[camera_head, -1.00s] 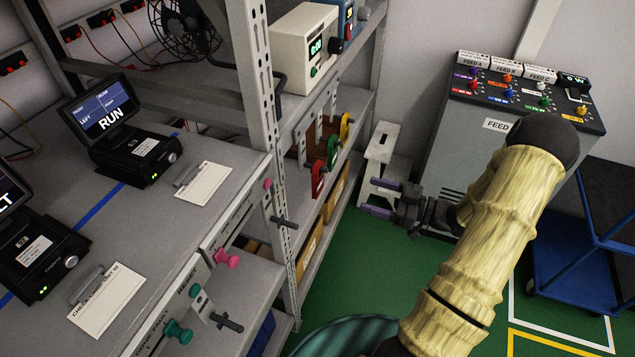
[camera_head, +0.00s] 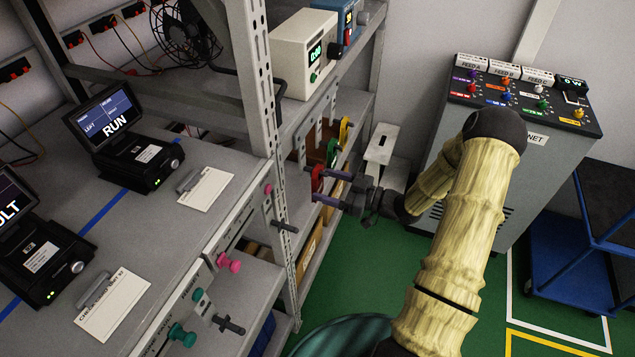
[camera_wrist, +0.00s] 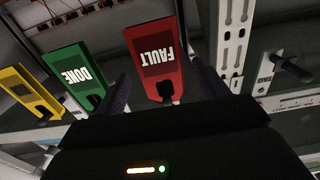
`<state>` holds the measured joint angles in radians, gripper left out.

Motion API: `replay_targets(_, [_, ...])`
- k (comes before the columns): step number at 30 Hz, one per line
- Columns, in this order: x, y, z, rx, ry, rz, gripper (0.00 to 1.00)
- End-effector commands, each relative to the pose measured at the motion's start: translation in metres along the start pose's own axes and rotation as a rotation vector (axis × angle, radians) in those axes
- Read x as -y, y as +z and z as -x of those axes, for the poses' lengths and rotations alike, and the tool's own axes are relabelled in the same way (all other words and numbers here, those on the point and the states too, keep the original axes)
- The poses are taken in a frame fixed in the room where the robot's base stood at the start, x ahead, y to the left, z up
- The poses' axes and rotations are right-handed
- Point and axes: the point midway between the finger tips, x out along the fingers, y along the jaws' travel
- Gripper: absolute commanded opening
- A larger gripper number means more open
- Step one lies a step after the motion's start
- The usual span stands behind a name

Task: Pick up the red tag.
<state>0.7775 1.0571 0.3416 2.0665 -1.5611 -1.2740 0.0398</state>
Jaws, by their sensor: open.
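The red tag (camera_head: 316,180) hangs on the side of the grey shelf rack in the head view, first in a row of tags. In the wrist view the red tag (camera_wrist: 154,55) reads FAULT upside down, with a dark spot at its lower end. My gripper (camera_head: 319,185) is open, its two purple fingers pointing left at the tag. In the wrist view my gripper (camera_wrist: 163,88) has a finger on either side of the tag's lower part. I cannot tell whether either finger touches it. The fingers partly cover the tag in the head view.
A green DONE tag (camera_wrist: 76,76) hangs close beside my gripper's left finger in the wrist view, with a yellow tag (camera_wrist: 30,91) beyond. The slotted rack post (camera_head: 272,130) stands left of the tags. A white stool (camera_head: 381,146) and feed cabinet (camera_head: 508,190) stand behind my arm.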

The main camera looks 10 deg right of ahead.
Motion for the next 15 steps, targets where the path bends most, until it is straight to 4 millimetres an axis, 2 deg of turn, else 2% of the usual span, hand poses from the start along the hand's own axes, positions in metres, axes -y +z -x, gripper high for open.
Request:
replay_targets(8, [0.0, 0.0, -0.001, 0.0, 0.002, 0.0, 0.73])
replay_targets(11, [0.001, 0.001, -0.008, -0.001, 0.0, -0.001, 0.73])
replay_targets(15, [0.001, 0.002, -0.028, -0.001, -0.001, 0.0, 0.73])
